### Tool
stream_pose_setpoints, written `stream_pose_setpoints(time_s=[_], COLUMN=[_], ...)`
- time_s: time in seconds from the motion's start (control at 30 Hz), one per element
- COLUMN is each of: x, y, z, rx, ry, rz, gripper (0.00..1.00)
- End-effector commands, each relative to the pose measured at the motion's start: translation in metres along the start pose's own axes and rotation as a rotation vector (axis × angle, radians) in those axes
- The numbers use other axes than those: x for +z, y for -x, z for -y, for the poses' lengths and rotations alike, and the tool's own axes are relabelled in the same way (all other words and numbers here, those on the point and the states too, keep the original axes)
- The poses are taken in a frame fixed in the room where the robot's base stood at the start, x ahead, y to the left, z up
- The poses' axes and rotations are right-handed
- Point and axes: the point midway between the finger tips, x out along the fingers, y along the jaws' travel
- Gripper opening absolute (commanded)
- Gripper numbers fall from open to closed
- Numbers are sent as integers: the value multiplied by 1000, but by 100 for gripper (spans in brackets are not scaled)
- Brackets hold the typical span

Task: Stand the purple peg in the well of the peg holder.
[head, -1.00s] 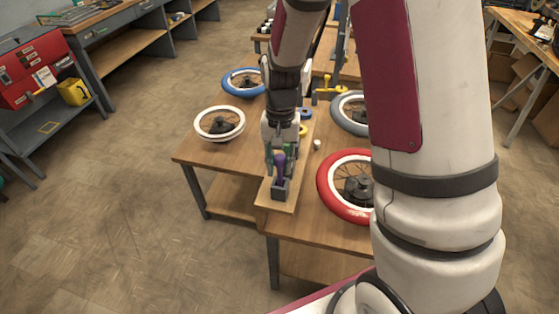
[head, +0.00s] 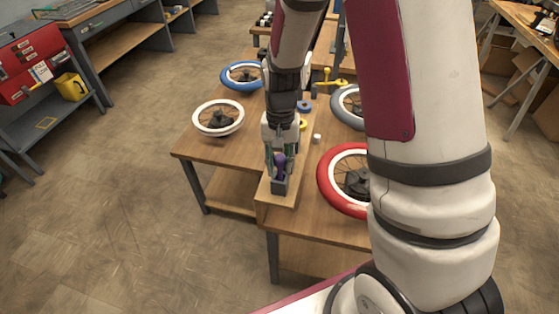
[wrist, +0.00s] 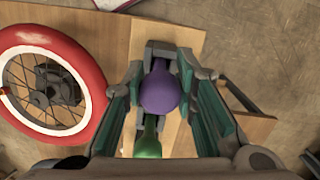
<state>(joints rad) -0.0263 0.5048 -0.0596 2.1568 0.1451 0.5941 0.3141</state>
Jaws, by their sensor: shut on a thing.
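The purple peg (head: 280,162) has a rounded bulb at its top, which shows in the wrist view (wrist: 160,92) between the two teal-padded fingers. My gripper (wrist: 163,76) is shut on the purple peg, pointing down over the dark grey peg holder (head: 281,186). The peg looks upright, with its lower part at the holder. The holder's grey walls show just beyond the bulb in the wrist view (wrist: 168,48). The bulb and fingers hide the peg's lower end, so I cannot tell how deep it sits. A green peg (wrist: 148,147) is beside the purple one.
The holder stands on a wooden board (head: 284,203) at the table's near edge. A red-rimmed wheel (head: 345,182) lies close on the right; a white wheel (head: 218,118) and a blue wheel (head: 240,76) lie to the left. A small white cylinder (head: 317,138) stands behind.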

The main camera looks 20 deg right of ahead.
Motion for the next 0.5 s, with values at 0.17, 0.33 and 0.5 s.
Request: stream_pose_setpoints(time_s=[0.17,0.33,0.5], x=[-1,-1,-1], y=[-4,-7,-6], z=[0,0,0], rx=[0,0,0], ry=[0,0,0], rz=[0,0,0], gripper=[0,30,49])
